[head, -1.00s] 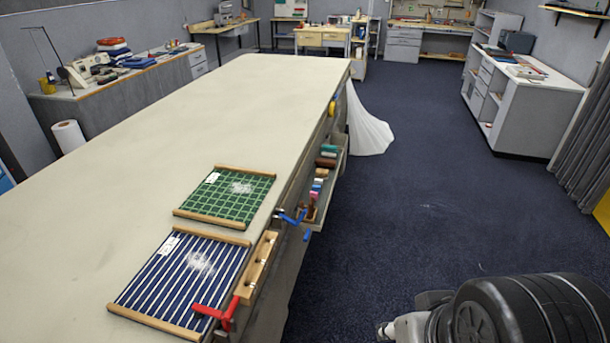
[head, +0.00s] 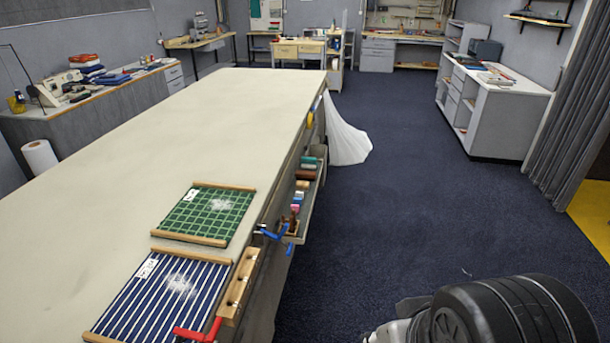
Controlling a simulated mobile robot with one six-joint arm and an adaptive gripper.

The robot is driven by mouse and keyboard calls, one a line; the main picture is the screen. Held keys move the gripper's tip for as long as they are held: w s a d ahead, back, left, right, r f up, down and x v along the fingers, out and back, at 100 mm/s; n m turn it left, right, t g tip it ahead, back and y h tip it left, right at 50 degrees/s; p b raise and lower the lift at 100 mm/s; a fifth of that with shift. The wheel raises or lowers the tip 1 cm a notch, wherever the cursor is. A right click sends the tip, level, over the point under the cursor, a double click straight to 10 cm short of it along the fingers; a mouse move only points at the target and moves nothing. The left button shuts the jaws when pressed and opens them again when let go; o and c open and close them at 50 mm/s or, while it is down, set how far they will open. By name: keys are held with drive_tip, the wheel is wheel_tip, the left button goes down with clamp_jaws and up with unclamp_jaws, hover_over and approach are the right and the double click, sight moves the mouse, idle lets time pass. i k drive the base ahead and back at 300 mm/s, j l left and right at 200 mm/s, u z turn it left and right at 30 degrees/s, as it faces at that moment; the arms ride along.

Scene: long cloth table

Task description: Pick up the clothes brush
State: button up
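I cannot make out a clothes brush for certain. A side tray (head: 311,205) hangs on the long table's right side and holds several small coloured items, among them a small brown upright thing (head: 295,212) too small to identify. On the table (head: 190,120) lie a green checked cloth panel (head: 206,214) and a blue striped cloth panel (head: 160,295), each with wooden end bars and a pale dusty patch. My gripper is not in view; only a dark part of my arm shows at the bottom right.
A wooden rail (head: 238,288) with a red clamp (head: 198,332) and a blue clamp (head: 272,233) sit along the table's right edge. White cloth (head: 345,138) hangs to the floor farther along. Blue carpet (head: 420,210) right of the table is open, up to a cabinet (head: 496,120).

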sight(300, 174)
drive_tip(key=i+l, duration=0.1)
drive_tip(key=i, duration=0.4)
drive_tip(key=i+l, duration=0.15)
drive_tip(key=i, duration=0.35)
drive_tip(key=i+l+u, duration=0.1)
drive_tip(key=i, duration=0.35)
drive_tip(key=i+l, duration=0.15)
drive_tip(key=i, duration=0.35)
drive_tip(key=i+l, duration=0.15)
drive_tip(key=i, duration=0.35)
drive_tip(key=i+l+u, duration=0.1)
drive_tip(key=i, duration=0.4)
drive_tip(key=i+l, duration=0.25)
drive_tip(key=i, duration=0.2)
